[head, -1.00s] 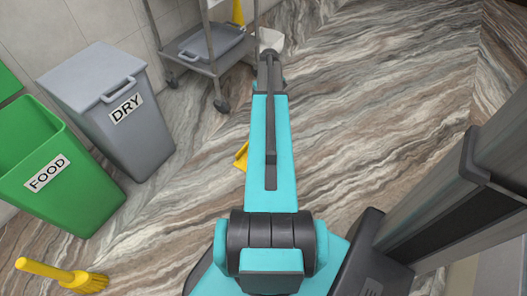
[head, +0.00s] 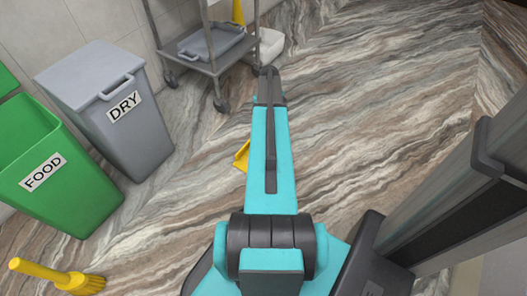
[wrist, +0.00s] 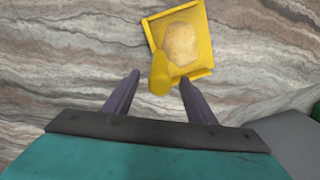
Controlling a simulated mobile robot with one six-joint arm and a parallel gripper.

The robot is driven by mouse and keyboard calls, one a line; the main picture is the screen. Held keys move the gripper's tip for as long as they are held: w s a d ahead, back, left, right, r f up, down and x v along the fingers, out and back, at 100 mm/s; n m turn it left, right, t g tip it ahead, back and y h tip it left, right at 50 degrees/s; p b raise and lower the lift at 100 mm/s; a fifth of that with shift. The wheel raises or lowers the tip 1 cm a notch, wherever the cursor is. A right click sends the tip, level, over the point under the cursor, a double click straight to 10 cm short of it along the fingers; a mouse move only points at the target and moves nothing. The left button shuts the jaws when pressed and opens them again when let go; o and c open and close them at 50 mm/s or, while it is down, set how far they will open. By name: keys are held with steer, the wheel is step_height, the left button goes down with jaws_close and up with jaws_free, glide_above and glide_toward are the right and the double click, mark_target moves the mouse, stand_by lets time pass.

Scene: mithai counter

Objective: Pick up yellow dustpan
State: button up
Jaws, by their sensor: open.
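The yellow dustpan (wrist: 204,57) lies on the floor at the top middle of the wrist view, with a pale tan patch in its pan. Its short rounded handle (wrist: 160,76) points down toward my gripper (wrist: 158,90). My gripper is open, and the handle's end shows between the lines of its two dark fingers, just beyond the tips. I cannot tell the height gap between them. In the head view only a yellow edge of the dustpan (head: 242,155) shows beside my arm, which hides the rest.
A green FOOD bin (head: 75,195) and a grey DRY bin (head: 140,140) stand at the left. A yellow brush (head: 80,283) lies at the lower left. A wheeled metal trolley (head: 216,68) stands at the back. The floor right of my arm is clear.

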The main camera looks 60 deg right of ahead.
step_height(320, 180, down, 5)
steer(key=shift+f+b, duration=0.1)
steer(key=shift+b, duration=1.15)
jaws_close()
